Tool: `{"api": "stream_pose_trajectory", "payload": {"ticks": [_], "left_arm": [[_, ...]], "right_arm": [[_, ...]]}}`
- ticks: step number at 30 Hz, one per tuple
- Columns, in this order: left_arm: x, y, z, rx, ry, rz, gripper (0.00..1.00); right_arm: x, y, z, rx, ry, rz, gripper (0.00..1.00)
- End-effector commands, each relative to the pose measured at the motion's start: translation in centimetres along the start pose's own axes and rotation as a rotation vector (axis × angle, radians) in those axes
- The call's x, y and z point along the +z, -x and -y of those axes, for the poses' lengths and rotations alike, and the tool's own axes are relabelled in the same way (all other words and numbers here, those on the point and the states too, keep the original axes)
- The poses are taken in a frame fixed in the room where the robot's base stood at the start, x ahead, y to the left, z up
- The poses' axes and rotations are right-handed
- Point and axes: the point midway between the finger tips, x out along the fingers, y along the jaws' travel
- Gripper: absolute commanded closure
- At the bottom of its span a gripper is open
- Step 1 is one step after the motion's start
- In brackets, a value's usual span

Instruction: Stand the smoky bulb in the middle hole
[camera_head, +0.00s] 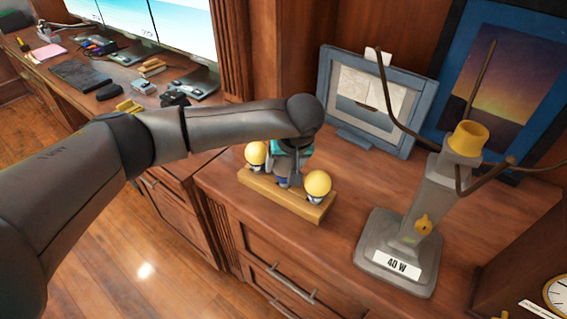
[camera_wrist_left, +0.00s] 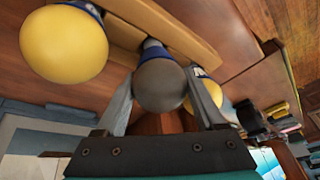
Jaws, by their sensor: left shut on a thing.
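The smoky bulb (camera_wrist_left: 160,84) is grey with a dark blue collar and sits between the fingers of my left gripper (camera_wrist_left: 165,100) in the left wrist view. The gripper (camera_head: 290,172) is shut on it, upright over the middle of the wooden holder (camera_head: 268,197). The bulb's collar end points at the holder, which also shows in the left wrist view (camera_wrist_left: 122,34). I cannot tell how deep its base is in the middle hole. A yellow bulb (camera_head: 256,153) stands at the holder's left end and another yellow bulb (camera_head: 317,184) at its right end.
A grey lamp stand (camera_head: 405,235) labelled 40 W, with dark curved arms, stands right of the holder. A blue-grey picture frame (camera_head: 372,100) stands behind. A clock (camera_head: 557,293) is at the lower right. Bare wood lies between holder and lamp.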

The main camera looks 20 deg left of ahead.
Motion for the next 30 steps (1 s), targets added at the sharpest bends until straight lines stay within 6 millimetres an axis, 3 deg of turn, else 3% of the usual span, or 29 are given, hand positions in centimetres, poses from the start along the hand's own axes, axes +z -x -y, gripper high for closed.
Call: {"api": "stream_pose_trajectory", "payload": {"ticks": [16, 17, 18, 24, 30], "left_arm": [[0.46, -1.11, -0.15, 0.0, 0.0, 0.0, 0.58], [0.46, -1.12, -0.15, 0.0, 0.0, 0.0, 0.28], [0.47, -1.13, -0.15, 0.0, 0.0, 0.0, 0.23], [0.48, -1.15, -0.15, 0.0, 0.0, 0.0, 0.01], [0.5, -1.18, -0.14, 0.0, 0.0, 0.0, 0.0]], "right_arm": [[0.41, -0.68, 0.06, 0.0, 0.007, -0.025, 0.39], [0.41, -0.68, 0.06, 0.0, 0.007, -0.025, 0.39], [0.41, -0.69, 0.06, 0.0, 0.007, -0.026, 0.39], [0.42, -0.69, 0.06, 0.0, 0.007, -0.027, 0.39], [0.42, -0.7, 0.07, 0.0, 0.008, -0.027, 0.39]]}}
